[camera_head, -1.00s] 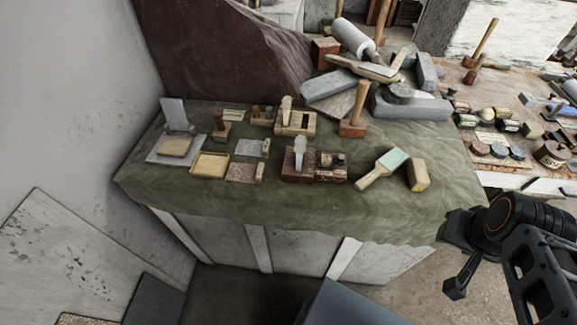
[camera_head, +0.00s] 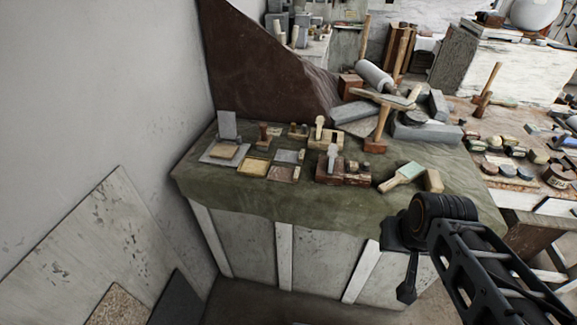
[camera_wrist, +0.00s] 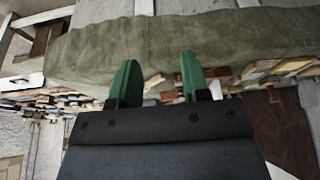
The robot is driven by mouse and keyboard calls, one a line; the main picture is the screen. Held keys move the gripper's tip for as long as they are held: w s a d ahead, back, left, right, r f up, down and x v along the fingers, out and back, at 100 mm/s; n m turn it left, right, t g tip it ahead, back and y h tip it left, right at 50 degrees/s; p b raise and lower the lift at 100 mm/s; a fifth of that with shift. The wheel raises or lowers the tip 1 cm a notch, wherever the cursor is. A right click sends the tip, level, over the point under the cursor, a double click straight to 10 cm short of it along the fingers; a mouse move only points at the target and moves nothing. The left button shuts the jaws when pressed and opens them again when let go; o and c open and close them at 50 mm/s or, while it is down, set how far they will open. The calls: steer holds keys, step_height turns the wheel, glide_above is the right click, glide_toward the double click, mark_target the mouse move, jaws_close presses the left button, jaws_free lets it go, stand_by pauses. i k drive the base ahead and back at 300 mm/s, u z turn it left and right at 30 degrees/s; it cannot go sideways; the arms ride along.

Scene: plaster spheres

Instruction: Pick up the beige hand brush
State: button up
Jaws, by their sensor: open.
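The beige hand brush appears to be the paddle-shaped tool with a beige handle and a pale green face (camera_head: 403,174). It lies flat near the front right edge of the green cloth, its handle pointing to the lower left. My gripper (camera_wrist: 158,60) shows in the wrist view with two green fingers apart and nothing held between them. My arm is in front of the table's right end in the head view, apart from the brush. In the wrist view the scene is upside down, and I cannot tell the brush among the small tools.
The green cloth-covered table (camera_head: 250,200) holds several tools. A beige block (camera_head: 433,180) stands close to the brush's right end. A wooden-handled mallet (camera_head: 380,130) and grey stone blocks (camera_head: 425,132) are behind. A second table with many small items (camera_head: 515,170) is at right.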

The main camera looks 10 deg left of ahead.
mark_target(432, 182)
steer(key=u, duration=0.4)
steer(key=i, duration=0.5)
steer(key=u, duration=1.5)
steer(key=k, duration=0.9)
steer(key=z, duration=1.65)
steer(key=i, duration=0.5)
steer(key=u, duration=0.05)
